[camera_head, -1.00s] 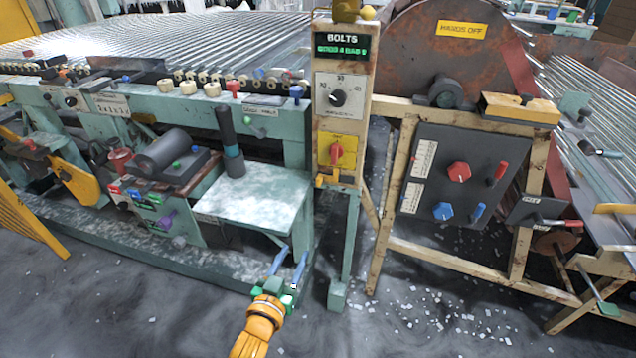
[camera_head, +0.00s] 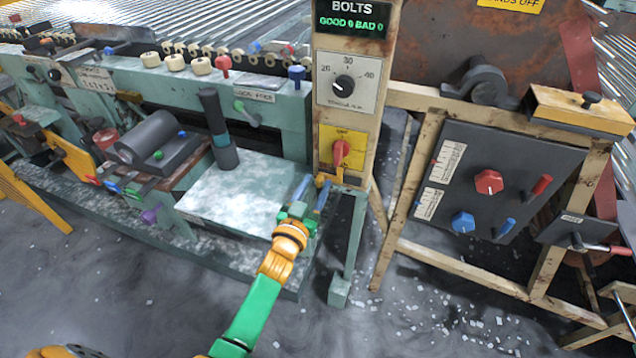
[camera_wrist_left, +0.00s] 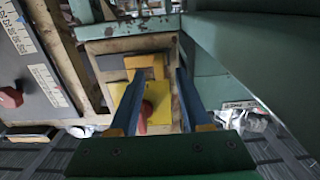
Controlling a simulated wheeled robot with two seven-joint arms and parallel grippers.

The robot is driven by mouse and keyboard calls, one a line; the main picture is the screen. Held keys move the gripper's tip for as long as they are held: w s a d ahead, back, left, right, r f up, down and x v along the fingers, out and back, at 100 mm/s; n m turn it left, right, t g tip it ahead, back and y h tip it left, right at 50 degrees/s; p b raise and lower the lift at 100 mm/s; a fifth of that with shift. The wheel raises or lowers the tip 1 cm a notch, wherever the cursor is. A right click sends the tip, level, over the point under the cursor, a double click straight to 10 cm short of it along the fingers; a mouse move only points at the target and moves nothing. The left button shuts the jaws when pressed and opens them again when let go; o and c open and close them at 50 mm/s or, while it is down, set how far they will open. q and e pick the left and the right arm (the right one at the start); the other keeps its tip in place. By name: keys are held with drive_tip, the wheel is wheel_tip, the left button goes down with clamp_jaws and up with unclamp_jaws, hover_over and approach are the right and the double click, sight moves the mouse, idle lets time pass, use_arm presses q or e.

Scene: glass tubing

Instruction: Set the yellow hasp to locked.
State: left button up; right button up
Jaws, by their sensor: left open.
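The yellow hasp (camera_head: 321,181) sits low on the front of the tan post (camera_head: 358,100), just under a yellow plate with a red knob. In the left wrist view the hasp (camera_wrist_left: 146,66) shows as a yellow block beyond the fingertips, between them in the picture. My left gripper (camera_head: 312,190) is open, its two blue fingers reaching up toward the hasp from below and in front. In the left wrist view my left gripper (camera_wrist_left: 159,75) has nothing between its fingers that I can see as held. Whether a finger touches the hasp I cannot tell. My right gripper is out of view.
The red knob (camera_head: 341,150) on its yellow plate is close above the hasp. A pale green table (camera_head: 240,200) stands left of the gripper. A dark panel with knobs (camera_head: 490,150) is to the right. The floor in front is open, with scattered pale bits.

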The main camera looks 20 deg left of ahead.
use_arm(q)
drive_tip(key=shift+w+f, duration=0.1)
drive_tip(key=shift+w, duration=0.65)
drive_tip(key=shift+s, duration=0.1)
clamp_jaws()
idle(0.8)
